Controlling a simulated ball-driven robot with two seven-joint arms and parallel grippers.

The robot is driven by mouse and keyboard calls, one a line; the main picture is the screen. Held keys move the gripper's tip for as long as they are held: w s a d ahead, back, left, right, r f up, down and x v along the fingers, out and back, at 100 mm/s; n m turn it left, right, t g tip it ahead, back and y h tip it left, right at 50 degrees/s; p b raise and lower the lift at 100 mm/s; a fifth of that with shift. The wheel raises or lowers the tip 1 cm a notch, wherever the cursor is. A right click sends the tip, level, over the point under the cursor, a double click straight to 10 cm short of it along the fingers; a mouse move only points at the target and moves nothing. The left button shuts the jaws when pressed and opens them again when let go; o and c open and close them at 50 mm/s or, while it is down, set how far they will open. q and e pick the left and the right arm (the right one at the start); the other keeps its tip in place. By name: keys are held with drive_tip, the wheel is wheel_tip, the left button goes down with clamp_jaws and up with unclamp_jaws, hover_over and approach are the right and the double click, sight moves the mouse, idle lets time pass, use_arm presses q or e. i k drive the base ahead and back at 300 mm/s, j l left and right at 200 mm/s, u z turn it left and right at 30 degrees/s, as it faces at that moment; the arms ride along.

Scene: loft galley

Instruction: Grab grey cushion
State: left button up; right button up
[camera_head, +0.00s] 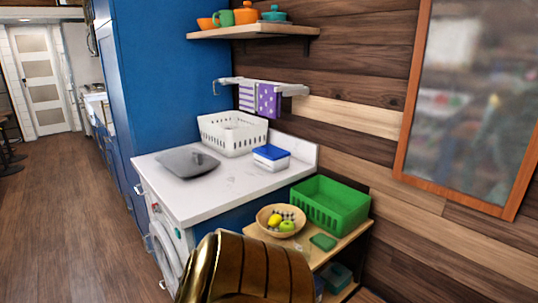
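A flat dark grey cushion (180,165) lies on the left part of the white countertop (245,188), near its left edge. A small darker shape shows on its top; I cannot tell what it is. Neither of my grippers is in view.
A white basket (232,134) and a blue-lidded box (271,157) stand behind and right of the cushion. A lower wooden shelf (340,246) holds a green basket (331,204) and a fruit bowl (280,221). A shiny gold ribbed shape fills the bottom middle. Wooden floor (70,220) is clear at left.

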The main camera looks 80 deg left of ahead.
sight(184, 161)
drive_tip(key=u, duration=3.3)
drive_tip(key=i+j, duration=0.35)
drive_tip(key=i, duration=0.2)
drive_tip(key=i+j+z, duration=0.1)
drive_tip(key=i+j, duration=0.25)
drive_tip(key=i, duration=0.25)
